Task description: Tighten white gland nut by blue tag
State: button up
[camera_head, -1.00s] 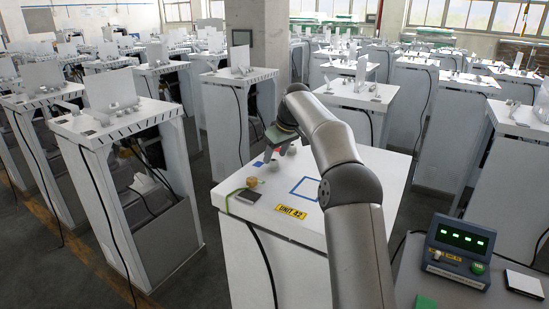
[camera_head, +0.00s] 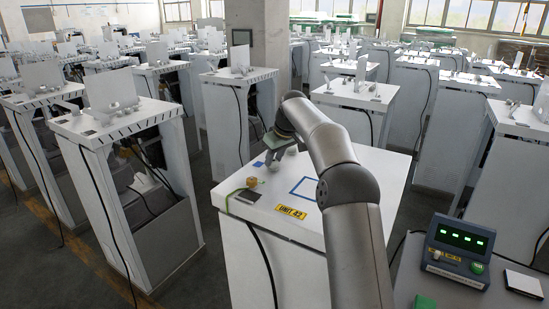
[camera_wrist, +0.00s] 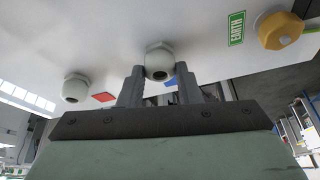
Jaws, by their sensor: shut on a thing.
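My gripper (camera_wrist: 160,84) has its two dark fingers on either side of a white gland nut (camera_wrist: 160,63), shut on it.
A second white gland nut (camera_wrist: 75,88) stands left of the fingers, near a red tag (camera_wrist: 104,97). A yellow knob (camera_wrist: 280,30) and green EARTH label (camera_wrist: 236,29) are at right. The blue square outline (camera_head: 305,187) is clear. A control box (camera_head: 460,250) stands at right.

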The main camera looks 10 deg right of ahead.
jog(key=shift+a+r+m+t+h+p, duration=0.15)
jog(key=shift+m+h, duration=0.35)
jog(key=shift+m, duration=0.9)
jog(key=shift+a+m+t+h+p, duration=0.2)
jog(key=shift+m+h, duration=0.3)
jog(key=shift+m, duration=0.9)
jog(key=shift+d, duration=0.2)
jog(key=o, duration=1)
jog(key=b+v, duration=0.1)
jog(key=v, duration=1.6)
jog(key=shift+a+r, duration=0.1)
jog(key=shift+r, duration=0.1)
